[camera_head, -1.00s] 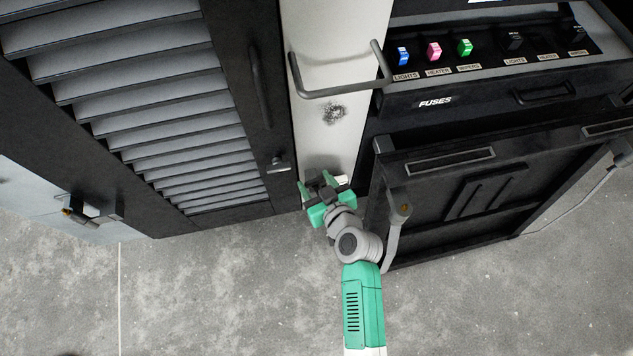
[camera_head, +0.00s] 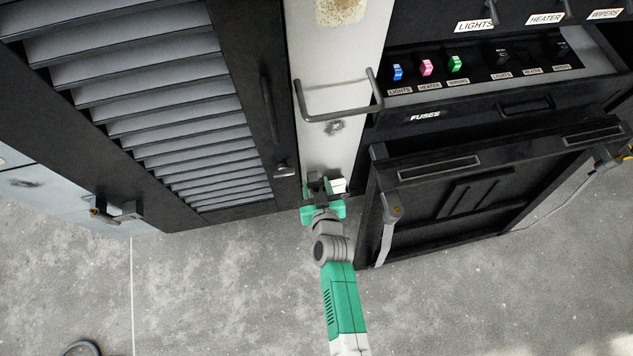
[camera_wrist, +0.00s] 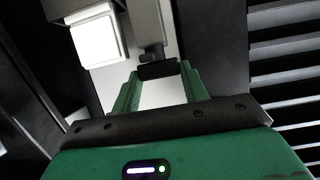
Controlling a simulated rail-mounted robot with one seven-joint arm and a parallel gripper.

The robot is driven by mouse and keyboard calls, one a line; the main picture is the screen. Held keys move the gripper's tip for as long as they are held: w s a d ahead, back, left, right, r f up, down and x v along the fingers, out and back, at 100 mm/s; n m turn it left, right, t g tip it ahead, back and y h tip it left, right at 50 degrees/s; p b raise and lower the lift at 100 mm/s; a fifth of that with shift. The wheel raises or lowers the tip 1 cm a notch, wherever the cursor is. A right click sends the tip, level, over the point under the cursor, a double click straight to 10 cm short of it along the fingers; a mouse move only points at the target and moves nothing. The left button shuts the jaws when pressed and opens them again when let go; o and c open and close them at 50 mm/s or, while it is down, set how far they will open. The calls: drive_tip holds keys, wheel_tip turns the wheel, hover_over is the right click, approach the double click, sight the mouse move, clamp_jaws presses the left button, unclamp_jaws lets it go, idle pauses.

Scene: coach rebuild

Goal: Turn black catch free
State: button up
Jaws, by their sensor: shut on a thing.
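My gripper (camera_head: 325,188) is at the foot of the pale panel between the louvred door and the fuse cabinet. In the wrist view its two green fingers (camera_wrist: 158,76) are shut on a black catch (camera_wrist: 157,70), which lies crosswise between the fingertips. A short dark stem behind the catch joins it to a small mount. In the head view the catch is mostly hidden among the fingers, and I cannot make out its exact angle there.
A white block (camera_head: 338,186) stands close to the gripper and shows at upper left in the wrist view (camera_wrist: 98,38). A grey handle bar (camera_head: 340,113) juts out above. The louvred door (camera_head: 180,115) is at left, the open black fuse flap (camera_head: 450,215) at right.

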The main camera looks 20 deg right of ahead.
drive_tip(key=o, duration=1)
drive_tip(key=shift+s+r, duration=0.1)
drive_tip(key=p+v, duration=0.4)
drive_tip(key=v, duration=0.3)
drive_tip(key=shift+s+a, duration=0.15)
drive_tip(key=shift+s, duration=0.15)
